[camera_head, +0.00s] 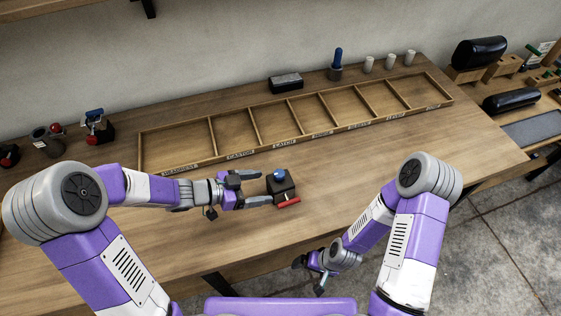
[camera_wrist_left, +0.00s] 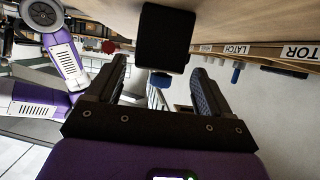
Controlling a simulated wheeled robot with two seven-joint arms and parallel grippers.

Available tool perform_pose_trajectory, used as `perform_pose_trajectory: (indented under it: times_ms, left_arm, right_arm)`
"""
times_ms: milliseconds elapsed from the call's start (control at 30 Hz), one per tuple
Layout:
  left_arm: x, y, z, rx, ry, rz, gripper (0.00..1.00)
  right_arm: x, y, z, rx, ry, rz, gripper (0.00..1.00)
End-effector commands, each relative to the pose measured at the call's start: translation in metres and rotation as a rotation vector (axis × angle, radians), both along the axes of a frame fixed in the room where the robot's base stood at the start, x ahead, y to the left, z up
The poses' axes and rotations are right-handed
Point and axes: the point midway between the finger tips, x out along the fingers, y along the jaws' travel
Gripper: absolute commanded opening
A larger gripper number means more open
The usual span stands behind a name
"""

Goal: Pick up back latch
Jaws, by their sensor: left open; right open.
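A small black latch block (camera_head: 282,187) with a blue knob on top and a red handle at its front stands on the workbench, right of my left gripper. My left gripper (camera_head: 264,188) is open and level, its fingertips pointing right at the block and close to it. In the left wrist view the block (camera_wrist_left: 165,38) appears ahead, its blue knob (camera_wrist_left: 160,80) lined up between the open fingers (camera_wrist_left: 160,72). Whether the fingers touch it, I cannot tell. My right gripper (camera_head: 317,272) is open and empty, low in front of the bench's front edge.
A long wooden tray (camera_head: 250,124) with several labelled, empty compartments lies behind the block. Similar red and blue handled parts (camera_head: 95,128) stand at the back left. A blue-handled part (camera_head: 337,65), white cups (camera_head: 389,60) and a black box (camera_head: 286,83) stand behind the tray.

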Motion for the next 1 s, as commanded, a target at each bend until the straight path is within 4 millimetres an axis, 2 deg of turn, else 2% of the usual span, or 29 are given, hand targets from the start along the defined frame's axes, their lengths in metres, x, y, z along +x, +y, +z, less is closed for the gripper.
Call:
perform_pose_trajectory:
  times_ms: [267, 600, 900, 933, 1000]
  left_arm:
    - [0.007, -0.021, -0.01, 0.001, -0.005, -0.01, 0.81]
    - [0.026, -0.06, -0.027, 0.001, -0.004, -0.008, 0.81]
    - [0.028, -0.065, -0.026, 0.0, -0.004, -0.006, 0.81]
    - [0.028, -0.065, -0.027, 0.0, -0.004, -0.006, 0.79]
    - [0.028, -0.064, -0.027, 0.0, -0.004, -0.006, 0.69]
  right_arm:
    - [-0.002, 0.0, -0.012, 0.001, 0.003, 0.0, 1.0]
    - [-0.001, 0.0, -0.033, 0.001, 0.003, 0.0, 1.0]
    - [-0.001, 0.0, -0.033, 0.0, 0.002, 0.0, 1.0]
    - [-0.001, 0.0, -0.033, 0.0, 0.002, 0.001, 1.0]
    - [-0.001, 0.0, -0.033, 0.0, 0.002, 0.001, 1.0]
